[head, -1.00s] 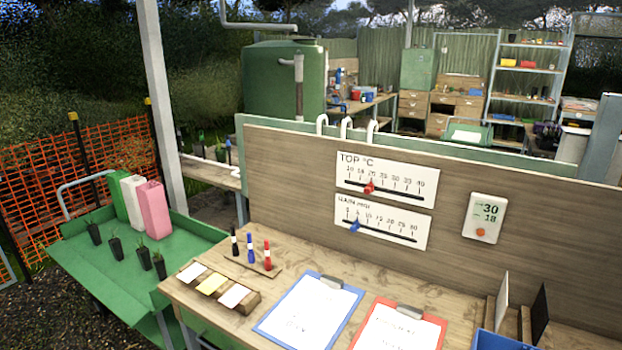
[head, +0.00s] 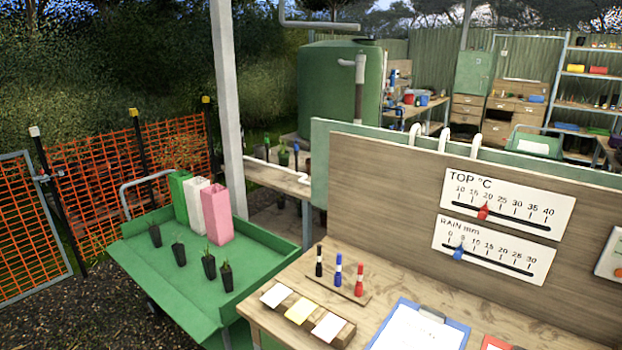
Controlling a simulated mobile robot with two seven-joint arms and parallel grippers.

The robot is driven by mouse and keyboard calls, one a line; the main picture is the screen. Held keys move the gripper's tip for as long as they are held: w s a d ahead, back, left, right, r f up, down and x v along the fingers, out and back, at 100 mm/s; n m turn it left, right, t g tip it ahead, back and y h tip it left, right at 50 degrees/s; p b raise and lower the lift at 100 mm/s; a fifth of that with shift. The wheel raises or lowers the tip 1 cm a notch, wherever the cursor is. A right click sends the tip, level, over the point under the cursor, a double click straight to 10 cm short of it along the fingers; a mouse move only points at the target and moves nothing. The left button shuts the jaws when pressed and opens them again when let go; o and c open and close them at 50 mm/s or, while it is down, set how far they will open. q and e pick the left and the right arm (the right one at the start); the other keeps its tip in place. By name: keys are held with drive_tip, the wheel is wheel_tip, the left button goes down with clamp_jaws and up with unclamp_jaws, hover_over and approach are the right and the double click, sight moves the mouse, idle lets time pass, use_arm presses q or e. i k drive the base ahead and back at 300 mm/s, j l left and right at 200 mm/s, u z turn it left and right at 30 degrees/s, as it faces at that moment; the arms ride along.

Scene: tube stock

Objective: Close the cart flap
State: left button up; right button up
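The green cart (head: 262,268) stands at the left of the head view, beside the workbench. Its far and right sides have raised walls. Its near left side shows no raised wall, and a green panel (head: 160,293) there seems to lie folded outward, its exact angle hard to tell. On the cart bed stand several black pots with seedlings (head: 179,252) and tall green (head: 180,197), white (head: 196,207) and pink (head: 216,216) containers. Neither of my grippers is in view.
The wooden workbench (head: 385,285) holds markers, cards and clipboards close to the cart's right. A grey post (head: 228,110) rises behind the cart. Orange mesh fence (head: 105,195) stands behind and left. Gravel ground (head: 75,315) is open at the near left.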

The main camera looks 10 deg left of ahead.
sight(190, 319)
drive_tip(key=i+j+u, duration=0.1)
drive_tip(key=j, duration=0.35)
drive_tip(key=i+j+u, duration=0.1)
drive_tip(key=j, duration=0.3)
drive_tip(key=i+j+u, duration=0.1)
drive_tip(key=j, duration=0.3)
drive_tip(key=i+j+u, duration=0.15)
drive_tip(key=i+j, duration=0.15)
drive_tip(key=i+j+u, duration=0.1)
drive_tip(key=j, duration=0.35)
drive_tip(key=i+j+z, duration=0.15)
drive_tip(key=z, duration=0.3)
drive_tip(key=i+j+z, duration=0.25)
drive_tip(key=j+z, duration=0.25)
drive_tip(key=i+j+z, duration=0.1)
drive_tip(key=j+z, duration=0.15)
drive_tip(key=i+j, duration=0.1)
drive_tip(key=j, duration=0.45)
drive_tip(key=i+j+z, duration=0.1)
drive_tip(key=j, duration=0.4)
drive_tip(key=i+j, duration=0.1)
drive_tip(key=j, duration=0.45)
drive_tip(key=i+z, duration=0.05)
